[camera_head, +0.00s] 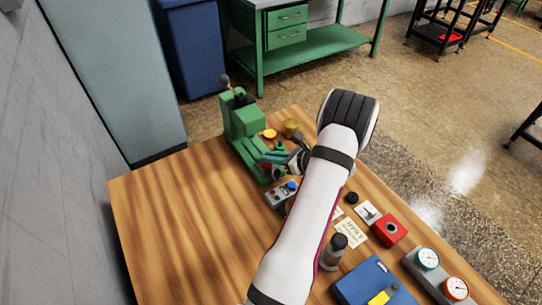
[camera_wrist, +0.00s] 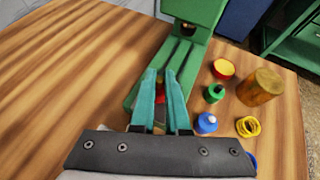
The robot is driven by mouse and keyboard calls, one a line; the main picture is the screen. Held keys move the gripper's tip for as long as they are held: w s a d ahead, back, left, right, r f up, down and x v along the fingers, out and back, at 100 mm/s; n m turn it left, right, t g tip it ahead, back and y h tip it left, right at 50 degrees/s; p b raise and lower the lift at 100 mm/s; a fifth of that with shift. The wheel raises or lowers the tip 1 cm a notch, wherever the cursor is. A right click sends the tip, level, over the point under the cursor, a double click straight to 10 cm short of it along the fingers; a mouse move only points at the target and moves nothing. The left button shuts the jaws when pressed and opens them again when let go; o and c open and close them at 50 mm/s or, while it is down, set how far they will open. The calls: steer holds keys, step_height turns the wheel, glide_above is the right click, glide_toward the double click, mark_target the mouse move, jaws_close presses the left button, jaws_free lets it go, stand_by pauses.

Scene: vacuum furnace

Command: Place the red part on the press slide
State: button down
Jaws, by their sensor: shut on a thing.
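The red part (camera_wrist: 158,93) shows as a small patch of red between the teal fingers of my gripper (camera_wrist: 160,84) in the wrist view. The fingers are shut on it and hide most of it. The green press (camera_head: 241,120) stands at the back of the wooden table in the head view. Its green slide rails (camera_wrist: 182,56) run toward the press body in the wrist view. My gripper (camera_head: 274,158) is over the slide's near portion. Whether the red part touches the slide I cannot tell.
A button box (camera_head: 281,194) is near the press. The table's left side is clear.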

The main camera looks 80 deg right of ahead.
steer(key=c, duration=0.9)
jaws_free()
